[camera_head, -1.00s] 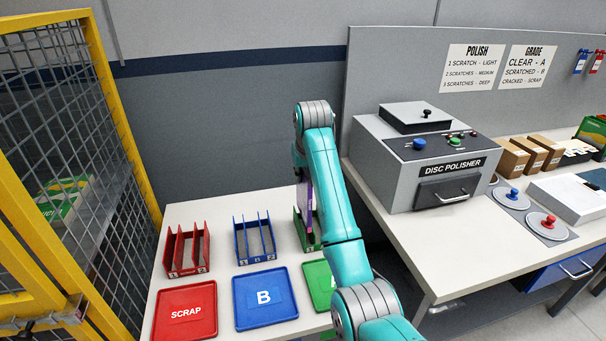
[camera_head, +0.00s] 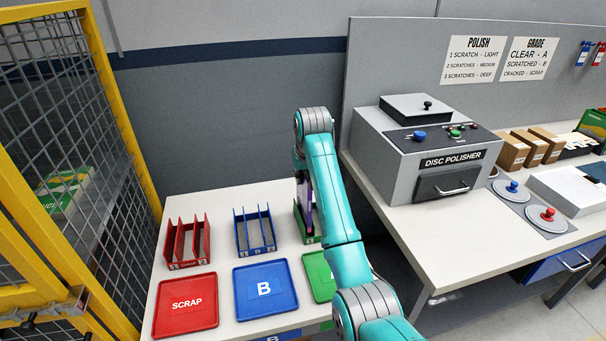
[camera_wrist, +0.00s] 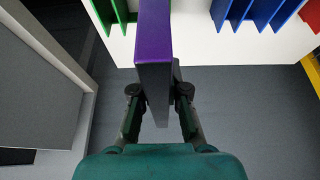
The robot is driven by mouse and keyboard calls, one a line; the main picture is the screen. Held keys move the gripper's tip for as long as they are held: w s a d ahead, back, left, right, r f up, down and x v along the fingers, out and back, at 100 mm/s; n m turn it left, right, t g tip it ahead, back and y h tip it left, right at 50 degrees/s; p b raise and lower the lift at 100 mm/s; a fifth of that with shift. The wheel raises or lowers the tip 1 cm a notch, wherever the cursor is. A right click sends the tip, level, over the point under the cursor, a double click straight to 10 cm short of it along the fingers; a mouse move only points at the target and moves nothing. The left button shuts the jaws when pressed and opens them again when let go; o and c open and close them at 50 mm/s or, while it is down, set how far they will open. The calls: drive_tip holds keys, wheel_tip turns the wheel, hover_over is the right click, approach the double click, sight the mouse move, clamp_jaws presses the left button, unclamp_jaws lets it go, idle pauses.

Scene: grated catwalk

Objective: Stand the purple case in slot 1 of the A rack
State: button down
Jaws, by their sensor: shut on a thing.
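The purple case (camera_wrist: 154,45) is upright between the two fingers of my gripper (camera_wrist: 158,97), which is shut on it. In the head view the case (camera_head: 305,207) is a narrow purple strip at the green A rack (camera_head: 311,240), mostly behind my teal arm. In the wrist view the green rack's dividers (camera_wrist: 112,12) stand just left of the case. The case's far end runs out of the top of the picture. I cannot tell whether its lower edge is inside slot 1 or above it.
The blue rack (camera_head: 242,251) and red rack (camera_head: 173,265) stand left of the green one. SCRAP (camera_head: 187,325), B (camera_head: 264,312) and green (camera_head: 318,285) trays lie in front. The disc polisher (camera_head: 400,180) stands on the right bench. A yellow mesh cage (camera_head: 130,130) bounds the left.

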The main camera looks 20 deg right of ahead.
drive_tip(key=shift+f, duration=2.05)
drive_tip(key=c, duration=0.7)
unclamp_jaws()
drive_tip(key=shift+r, duration=4)
drive_tip(key=shift+s, duration=0.1)
